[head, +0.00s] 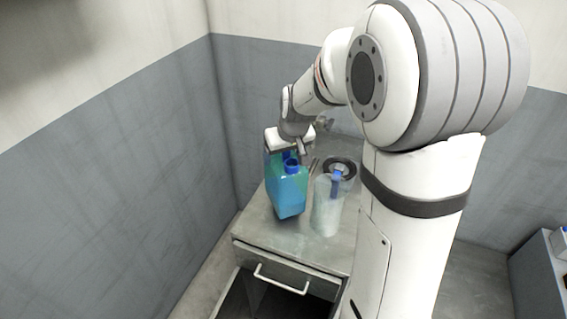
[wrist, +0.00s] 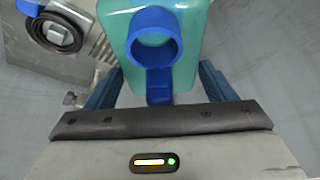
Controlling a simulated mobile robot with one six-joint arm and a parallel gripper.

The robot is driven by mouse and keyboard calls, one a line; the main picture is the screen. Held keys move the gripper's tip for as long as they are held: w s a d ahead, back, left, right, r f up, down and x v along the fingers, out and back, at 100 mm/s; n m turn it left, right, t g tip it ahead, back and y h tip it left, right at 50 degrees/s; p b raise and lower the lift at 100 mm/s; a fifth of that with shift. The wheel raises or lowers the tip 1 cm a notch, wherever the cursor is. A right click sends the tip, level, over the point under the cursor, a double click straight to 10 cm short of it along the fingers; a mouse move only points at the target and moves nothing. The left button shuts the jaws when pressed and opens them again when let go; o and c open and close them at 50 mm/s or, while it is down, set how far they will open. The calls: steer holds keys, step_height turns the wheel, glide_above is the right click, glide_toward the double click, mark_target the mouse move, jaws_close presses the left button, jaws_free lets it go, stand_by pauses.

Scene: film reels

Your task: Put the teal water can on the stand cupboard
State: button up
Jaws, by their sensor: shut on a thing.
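The teal water can (head: 287,192) has a blue cap and spout and is upright at the cupboard's left part. In the wrist view the can (wrist: 188,70) sits between the two fingers of my gripper (wrist: 157,88), its blue ring and tab facing the camera. In the head view my gripper (head: 290,147) is at the can's top, shut on it. The stand cupboard (head: 262,235) is grey with a drawer and a white handle. The can appears over its top; whether its base touches the surface I cannot tell.
A clear container with a blue part (head: 328,205) stands close to the right of the can. Walls rise left and behind. Below the drawer is a dark open space.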

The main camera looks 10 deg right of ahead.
steer(key=shift+f, duration=1.8)
steer(key=shift+f, duration=0.2)
steer(key=o, duration=2)
steer(key=shift+o, duration=0.2)
steer(key=shift+r, duration=0.1)
